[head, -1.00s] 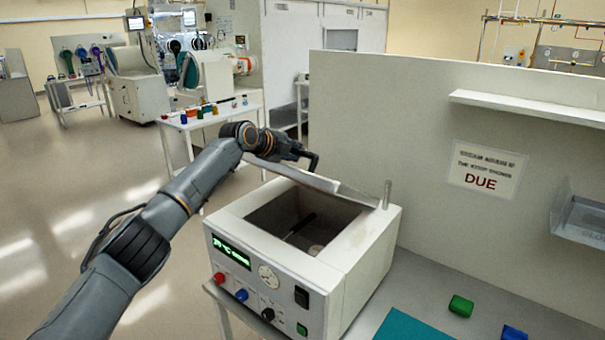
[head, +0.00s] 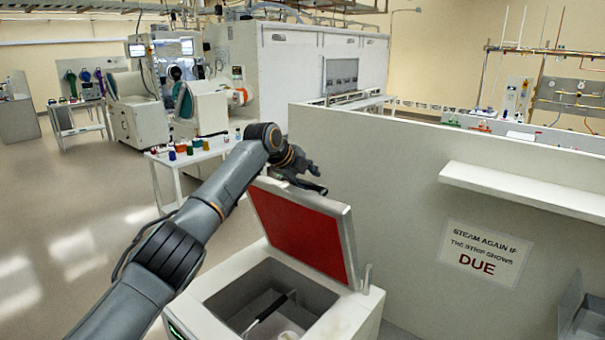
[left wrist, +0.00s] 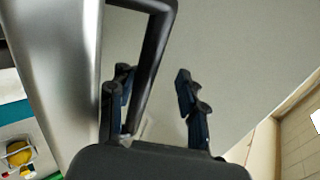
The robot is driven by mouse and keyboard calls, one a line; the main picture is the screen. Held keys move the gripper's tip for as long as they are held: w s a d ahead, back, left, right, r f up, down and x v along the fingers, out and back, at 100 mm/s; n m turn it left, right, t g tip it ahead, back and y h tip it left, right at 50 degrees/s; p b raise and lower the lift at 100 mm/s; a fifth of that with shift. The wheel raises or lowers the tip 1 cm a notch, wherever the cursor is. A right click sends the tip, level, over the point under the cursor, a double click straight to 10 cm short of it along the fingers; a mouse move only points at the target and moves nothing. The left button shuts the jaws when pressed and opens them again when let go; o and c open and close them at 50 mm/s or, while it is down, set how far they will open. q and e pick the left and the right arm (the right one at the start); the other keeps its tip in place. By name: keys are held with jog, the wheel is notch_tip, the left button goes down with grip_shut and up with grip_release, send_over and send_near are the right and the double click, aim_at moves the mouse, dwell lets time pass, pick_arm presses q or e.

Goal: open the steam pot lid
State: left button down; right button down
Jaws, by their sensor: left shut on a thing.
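The steam pot (head: 352,318) is a white box at the bottom of the head view. Its lid (head: 302,228) is raised to a steep tilt, hinged at the right side, with its red underside showing. My left gripper (head: 312,181) is at the lid's upper edge. In the left wrist view its fingers (left wrist: 155,85) are on either side of the black lid handle (left wrist: 152,60), shut on it. The lid's metal top (left wrist: 62,70) shows beside the handle. My right gripper is not in view.
A dark-handled tool (head: 268,307) and a pale round item lie inside the pot. A grey partition with a shelf (head: 525,190) and a "steam again" sign (head: 486,252) stands to the right. A side table (head: 185,160) with small coloured items is behind my arm.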

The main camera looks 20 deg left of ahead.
pick_arm(q)
jog(key=shift+w+d+r, duration=0.15)
jog(key=shift+w+d, duration=0.35)
jog(key=shift+w, duration=0.05)
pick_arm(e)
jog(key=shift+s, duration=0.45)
